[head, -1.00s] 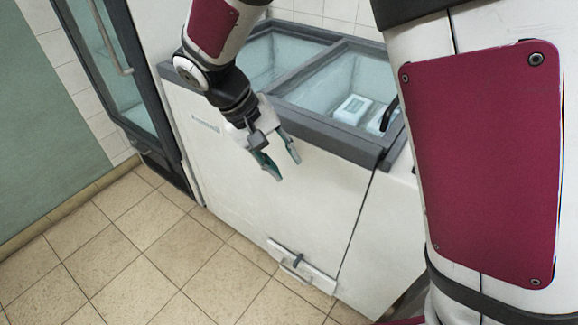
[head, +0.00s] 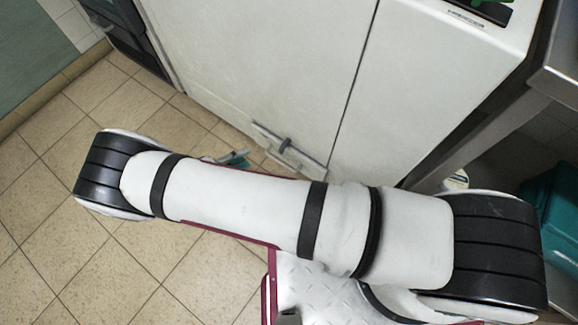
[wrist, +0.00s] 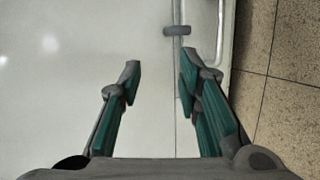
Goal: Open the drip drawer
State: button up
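The drip drawer (head: 310,166) is a small white panel low on the front of the white chest cabinet, near the floor. It has a thin bar handle and a small grey tab (head: 286,143) at its upper edge. It looks flush with the cabinet front. In the wrist view the grey tab (wrist: 177,29) and the handle (wrist: 220,32) show at the top, beyond the fingers. My gripper (wrist: 160,76) is open and empty, facing the cabinet front, apart from the drawer. In the head view only its teal fingers (head: 237,158) show, left of the drawer; my arm hides the rest.
The white cabinet front (head: 260,60) rises above the drawer. The tiled floor (head: 60,250) is clear to the left. A metal table (head: 556,75) and a teal bin (head: 556,205) stand to the right. A dark-framed glass-door unit (head: 125,30) stands at upper left.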

aim_at(283, 163)
jog(key=s+d+f+n+t+y+b, duration=0.1)
jog(key=s+d+f+t+b, duration=0.1)
jog(key=f, duration=0.6)
jog(key=s+d+f+n+t+b, duration=0.2)
jog(key=f, duration=0.6)
jog(key=b+x, duration=0.1)
jog(key=x, duration=0.5)
jog(key=b+x, duration=0.2)
jog(key=x, duration=0.5)
jog(key=shift+w+d+r, duration=0.15)
jog(key=shift+w+r, duration=0.05)
grip_shut()
